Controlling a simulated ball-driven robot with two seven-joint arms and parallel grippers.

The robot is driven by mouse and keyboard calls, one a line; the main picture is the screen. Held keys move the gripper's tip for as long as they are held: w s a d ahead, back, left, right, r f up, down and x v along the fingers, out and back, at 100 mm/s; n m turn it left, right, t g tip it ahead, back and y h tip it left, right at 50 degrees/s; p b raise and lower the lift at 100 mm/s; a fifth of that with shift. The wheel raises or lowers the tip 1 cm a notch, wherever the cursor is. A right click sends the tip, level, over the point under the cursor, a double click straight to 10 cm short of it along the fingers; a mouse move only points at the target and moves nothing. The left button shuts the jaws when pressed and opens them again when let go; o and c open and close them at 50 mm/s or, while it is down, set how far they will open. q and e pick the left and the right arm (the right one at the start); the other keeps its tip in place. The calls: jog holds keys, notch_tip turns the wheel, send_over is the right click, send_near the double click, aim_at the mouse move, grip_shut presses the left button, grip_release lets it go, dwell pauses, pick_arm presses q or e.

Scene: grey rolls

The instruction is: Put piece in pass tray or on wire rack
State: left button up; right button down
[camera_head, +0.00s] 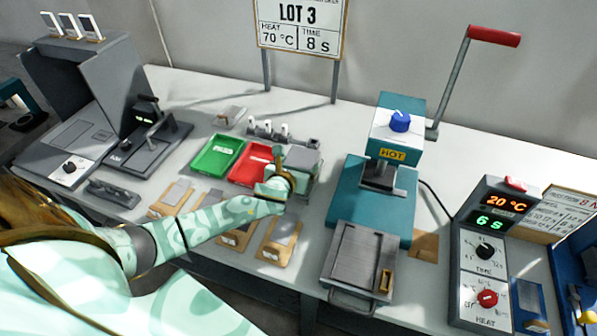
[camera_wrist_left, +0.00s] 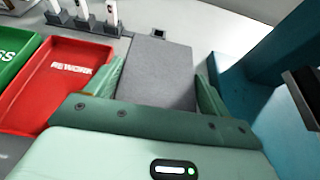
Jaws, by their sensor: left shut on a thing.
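My left gripper (camera_head: 284,174) is shut on a flat grey piece (camera_wrist_left: 158,75), which lies between the two green fingers (camera_wrist_left: 163,88) in the left wrist view. In the head view the piece is partly hidden, and the grey shapes (camera_head: 303,158) around it are hard to tell apart. The green pass tray (camera_head: 217,157) is to the left of the gripper, with its edge also in the left wrist view (camera_wrist_left: 12,62). I cannot clearly make out the wire rack; the piece and gripper cover that spot. My right gripper is not in view.
A red rework tray (camera_head: 246,172) lies between the pass tray and my gripper. A teal press (camera_head: 372,180) with a red-handled lever (camera_head: 462,75) stands to the right. Several wooden boards (camera_head: 278,240) line the front edge. A control box (camera_head: 488,250) reads 20 °C and 6 s.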

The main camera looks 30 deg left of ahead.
pick_arm(q)
jog(key=shift+f, duration=0.6)
jog(key=shift+r, duration=0.15)
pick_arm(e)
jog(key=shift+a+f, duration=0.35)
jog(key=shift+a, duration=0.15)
pick_arm(q)
jog(key=o, duration=1)
jog(key=shift+o, duration=0.2)
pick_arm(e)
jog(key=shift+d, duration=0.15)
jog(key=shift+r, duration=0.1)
